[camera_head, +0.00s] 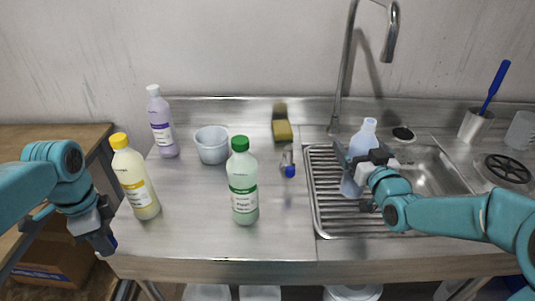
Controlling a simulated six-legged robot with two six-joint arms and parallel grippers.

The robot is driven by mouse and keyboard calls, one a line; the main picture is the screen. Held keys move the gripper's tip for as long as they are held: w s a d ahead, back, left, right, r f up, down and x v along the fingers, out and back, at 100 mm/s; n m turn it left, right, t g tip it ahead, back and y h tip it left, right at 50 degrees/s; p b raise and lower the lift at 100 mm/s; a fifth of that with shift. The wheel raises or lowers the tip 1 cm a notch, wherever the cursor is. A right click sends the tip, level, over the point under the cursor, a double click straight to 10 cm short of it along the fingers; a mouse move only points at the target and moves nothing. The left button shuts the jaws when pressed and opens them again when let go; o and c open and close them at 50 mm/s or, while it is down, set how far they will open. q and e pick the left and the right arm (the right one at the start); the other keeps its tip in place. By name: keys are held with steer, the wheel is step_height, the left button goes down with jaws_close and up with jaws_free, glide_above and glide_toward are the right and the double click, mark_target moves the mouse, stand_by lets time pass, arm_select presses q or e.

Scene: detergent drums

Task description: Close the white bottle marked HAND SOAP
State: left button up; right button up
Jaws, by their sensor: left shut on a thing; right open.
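A pale bluish-white bottle (361,145) stands upright at the drying rack beside the sink. Its label is hidden, so I cannot read HAND SOAP on it. Its narrow neck shows at the top; I cannot tell whether a cap is on it. My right gripper (359,167) is open at the bottle's middle and covers part of it; I cannot tell if it touches. My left gripper (108,241) is low at the counter's front left, away from the bottles. It is shut on a small dark blue thing (113,242), mostly hidden, possibly a cap.
A yellow-capped bottle (137,185), a green-capped bottle (243,188), a purple bottle (161,127) and a white cup (212,146) stand on the counter. A small blue-ended item (290,170) and a sponge (282,130) lie mid-counter. The tap (346,70) rises behind the rack (330,222).

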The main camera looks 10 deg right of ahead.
steer(key=shift+f, duration=0.1)
steer(key=shift+c, duration=0.7)
steer(key=shift+w, duration=0.1)
steer(key=c, duration=1.4)
steer(key=shift+o, duration=0.2)
step_height(320, 180, up, 10)
steer(key=shift+r+p, duration=0.15)
steer(key=shift+p, duration=0.15)
steer(key=o, duration=0.9)
steer(key=c, duration=1.1)
steer(key=shift+o, duration=0.2)
